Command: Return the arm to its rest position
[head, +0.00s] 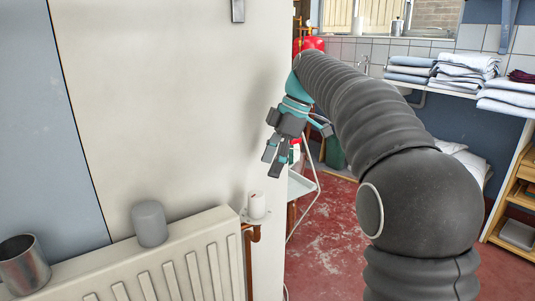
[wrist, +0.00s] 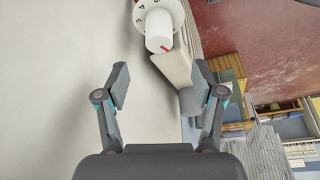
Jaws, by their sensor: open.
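My gripper (head: 281,152) hangs at the end of my raised grey arm, close to the cream wall's right edge in the head view. Its fingers point down and are spread apart. In the wrist view my gripper (wrist: 160,90) is open with nothing between its fingers. A white valve knob (head: 257,205) with a small red mark sits on the right end of the radiator, below my gripper. The knob (wrist: 158,30) also shows in the wrist view, beyond the fingertips and apart from them, with a numbered dial behind it.
A radiator (head: 190,270) runs along the wall, bearing a grey cylinder (head: 149,223) and a metal cup (head: 22,264). Folded linen (head: 462,70) lies on a shelf at the back right. A wooden shelf unit (head: 515,195) stands at the right. Red floor (head: 325,215) shows between.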

